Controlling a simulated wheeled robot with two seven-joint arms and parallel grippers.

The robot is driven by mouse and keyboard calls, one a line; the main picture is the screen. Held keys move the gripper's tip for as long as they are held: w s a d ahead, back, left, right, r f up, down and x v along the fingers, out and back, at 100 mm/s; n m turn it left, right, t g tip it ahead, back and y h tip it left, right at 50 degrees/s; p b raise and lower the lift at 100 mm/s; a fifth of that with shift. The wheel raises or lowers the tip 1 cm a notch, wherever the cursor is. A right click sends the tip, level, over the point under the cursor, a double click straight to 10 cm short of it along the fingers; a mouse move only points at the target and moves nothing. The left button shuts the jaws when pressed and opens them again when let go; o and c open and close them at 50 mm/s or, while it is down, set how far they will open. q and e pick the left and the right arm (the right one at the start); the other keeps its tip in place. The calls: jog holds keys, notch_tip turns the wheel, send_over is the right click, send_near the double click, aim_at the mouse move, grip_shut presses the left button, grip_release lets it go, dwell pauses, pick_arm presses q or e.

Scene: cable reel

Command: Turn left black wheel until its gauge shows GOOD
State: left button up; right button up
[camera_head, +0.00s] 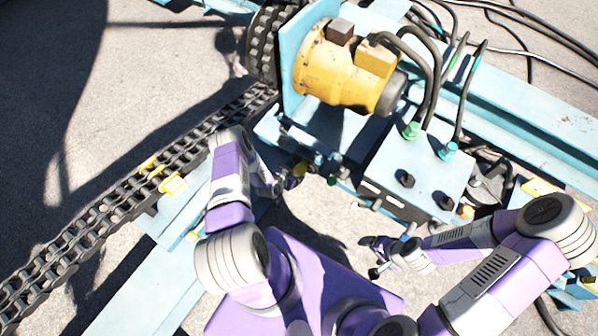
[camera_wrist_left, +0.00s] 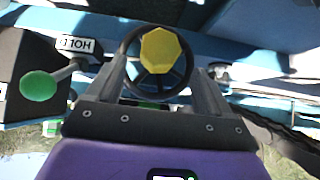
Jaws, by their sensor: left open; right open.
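In the left wrist view a black wheel (camera_wrist_left: 132,52) with spokes and a yellow hub cap (camera_wrist_left: 160,50) lies straight ahead. My left gripper (camera_wrist_left: 160,78) is open, with one finger on each side of the wheel's lower part. I cannot tell whether the fingers touch the rim. In the head view my left gripper (camera_head: 283,184) is beside a small yellow part at the machine's near side, and the wheel is mostly hidden there. My right gripper (camera_head: 374,256) is open and empty in front of the valve block. No gauge reading can be made out.
The head view shows a yellow motor (camera_head: 335,70), a pale blue valve block (camera_head: 425,165) with hoses, and a heavy chain (camera_head: 110,215) at left.

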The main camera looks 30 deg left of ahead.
aim_at(296, 172)
pick_arm(q)
jog(key=b+x, duration=0.2)
jog(key=x, duration=0.3)
jog(key=shift+w+d+f+b, duration=0.1)
jog(key=shift+w+f+b, duration=0.05)
jog(key=shift+f+b, duration=0.2)
jog(key=shift+w+f, duration=0.3)
jog(key=shift+w, duration=0.25)
jog(key=c, duration=1.4)
jog(key=shift+o, duration=0.2)
jog(key=shift+s+r, duration=0.1)
